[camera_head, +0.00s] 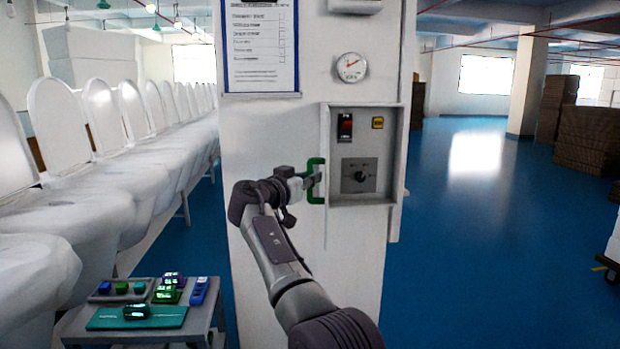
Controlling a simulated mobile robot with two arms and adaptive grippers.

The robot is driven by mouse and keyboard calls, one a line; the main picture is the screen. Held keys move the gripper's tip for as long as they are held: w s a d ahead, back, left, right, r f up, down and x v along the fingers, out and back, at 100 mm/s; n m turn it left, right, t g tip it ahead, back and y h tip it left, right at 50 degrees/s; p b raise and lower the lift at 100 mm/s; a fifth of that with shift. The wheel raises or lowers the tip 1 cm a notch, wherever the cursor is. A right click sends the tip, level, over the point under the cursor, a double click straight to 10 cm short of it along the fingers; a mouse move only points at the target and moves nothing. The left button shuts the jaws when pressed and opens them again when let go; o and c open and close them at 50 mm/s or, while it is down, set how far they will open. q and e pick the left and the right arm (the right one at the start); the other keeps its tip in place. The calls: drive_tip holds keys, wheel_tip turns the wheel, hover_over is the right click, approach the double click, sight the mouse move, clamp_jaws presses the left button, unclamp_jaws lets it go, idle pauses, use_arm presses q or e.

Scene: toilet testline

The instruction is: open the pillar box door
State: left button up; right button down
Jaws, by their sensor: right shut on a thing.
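The pillar box (380,197) is a grey box on the white pillar. Its front shows a red switch (345,127), a yellow button (377,122) and a plate with a black rotary knob (361,175). A green handle (316,163) stands at the box's left edge. My right gripper (311,182) reaches up from below and is shut on the green handle, its fingers partly hiding it. My left gripper is not in view.
The white pillar (270,130) carries a framed sheet (261,45) and a round gauge (352,67). A small table (205,318) with coloured devices stands at lower left, before a row of white toilets (90,195).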

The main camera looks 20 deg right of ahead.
drive_tip(key=shift+w+a+f, duration=0.1)
drive_tip(key=shift+w+a, duration=0.1)
drive_tip(key=shift+a, duration=0.05)
idle(0.4)
drive_tip(key=c, duration=1.2)
unclamp_jaws()
drive_tip(key=shift+v, duration=3.75)
drive_tip(key=shift+w+a, duration=0.1)
drive_tip(key=shift+w, duration=0.05)
